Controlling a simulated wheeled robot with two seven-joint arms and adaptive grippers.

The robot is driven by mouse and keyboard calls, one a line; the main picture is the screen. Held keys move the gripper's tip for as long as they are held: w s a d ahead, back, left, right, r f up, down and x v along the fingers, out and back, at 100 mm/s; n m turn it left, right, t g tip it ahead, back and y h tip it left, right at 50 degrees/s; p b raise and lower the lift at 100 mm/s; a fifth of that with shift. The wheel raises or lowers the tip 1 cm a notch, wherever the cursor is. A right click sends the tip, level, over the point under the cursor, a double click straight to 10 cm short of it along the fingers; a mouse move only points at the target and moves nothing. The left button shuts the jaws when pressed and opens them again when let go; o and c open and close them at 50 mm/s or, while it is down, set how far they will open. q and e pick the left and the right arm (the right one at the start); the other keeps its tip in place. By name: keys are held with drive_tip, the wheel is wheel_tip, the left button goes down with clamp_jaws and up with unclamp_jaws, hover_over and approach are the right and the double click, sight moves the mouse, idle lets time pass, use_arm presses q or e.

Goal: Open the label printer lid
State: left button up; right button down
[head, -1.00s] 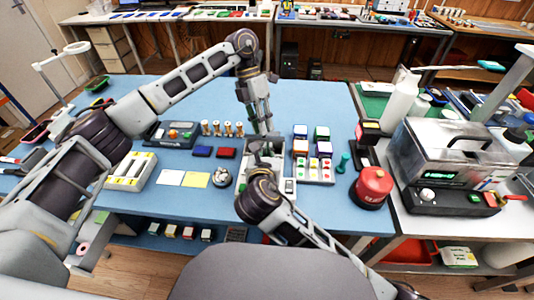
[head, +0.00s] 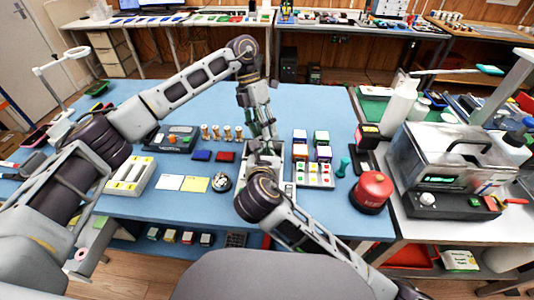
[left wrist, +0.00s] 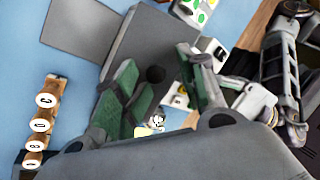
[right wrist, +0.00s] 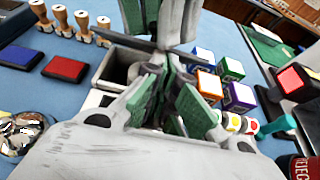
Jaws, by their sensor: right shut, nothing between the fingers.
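The label printer is a pale box in the middle of the blue table, mostly hidden behind my grippers in the head view. In the right wrist view the printer (right wrist: 118,66) shows a dark open inside and pale walls. Its dark grey lid (right wrist: 122,40) appears raised, seen nearly edge-on; the left wrist view shows a broad grey face of the lid (left wrist: 150,38). My left gripper (left wrist: 168,92) is open above the lid; contact is unclear. My right gripper (right wrist: 165,98) is shut and empty, in front of and over the printer.
Red and blue ink pads (right wrist: 66,68) and wooden-handled stamps (head: 222,132) stand left of the printer. Coloured cubes (head: 321,137) and a sticker tray (head: 315,174) are close on its right. The table's far middle is clear.

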use_arm(q)
drive_tip(key=shift+a, duration=0.15)
drive_tip(key=v, duration=1.2)
idle(0.5)
